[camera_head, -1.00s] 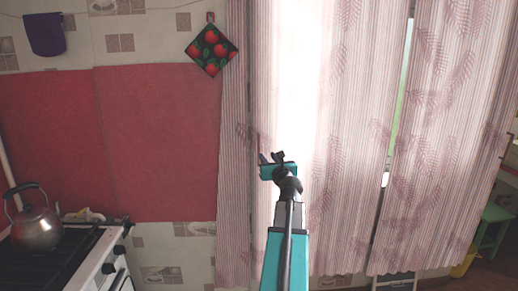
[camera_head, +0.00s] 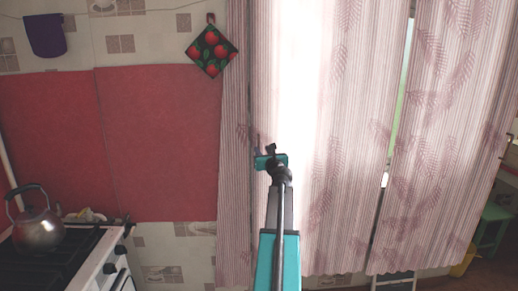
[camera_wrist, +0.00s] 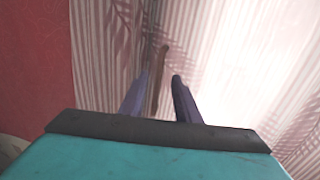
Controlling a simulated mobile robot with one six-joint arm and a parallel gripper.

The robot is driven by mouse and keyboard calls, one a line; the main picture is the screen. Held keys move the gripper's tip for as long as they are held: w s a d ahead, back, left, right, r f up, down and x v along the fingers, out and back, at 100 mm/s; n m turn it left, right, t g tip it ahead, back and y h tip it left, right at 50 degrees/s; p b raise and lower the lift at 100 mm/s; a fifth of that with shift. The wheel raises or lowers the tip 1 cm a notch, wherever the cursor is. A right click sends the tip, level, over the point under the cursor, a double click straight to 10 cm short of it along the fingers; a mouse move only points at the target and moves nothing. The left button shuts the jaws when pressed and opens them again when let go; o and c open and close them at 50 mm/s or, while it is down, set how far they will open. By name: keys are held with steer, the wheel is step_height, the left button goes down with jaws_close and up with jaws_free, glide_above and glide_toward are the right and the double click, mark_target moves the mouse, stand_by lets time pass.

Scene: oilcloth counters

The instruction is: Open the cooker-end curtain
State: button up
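The cooker-end curtain (camera_head: 335,190) is striped pale pink with darker leaf prints and hangs closed beside the cooker wall, with a narrow fold (camera_head: 234,150) at its left. My gripper (camera_head: 265,150) is in front of its left part in the head view. In the wrist view my gripper (camera_wrist: 160,95) has its two fingers apart, with curtain fabric (camera_wrist: 230,50) beyond them. A thin brown upright strip (camera_wrist: 161,70) shows between the fingers. I cannot tell whether the fingers touch the fabric.
The cooker (camera_head: 85,260) with a kettle (camera_head: 38,222) stands at the lower left. A red wall panel (camera_head: 150,140) and a strawberry-print potholder (camera_head: 211,50) are left of the curtain. A second curtain (camera_head: 440,150) hangs at right, past a narrow gap. A green stool (camera_head: 493,225) stands far right.

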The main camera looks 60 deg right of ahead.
mark_target(259, 146)
steer(key=shift+x, duration=2.2)
jaws_close()
steer(key=shift+w+a+f, duration=0.1)
steer(key=shift+f, duration=0.05)
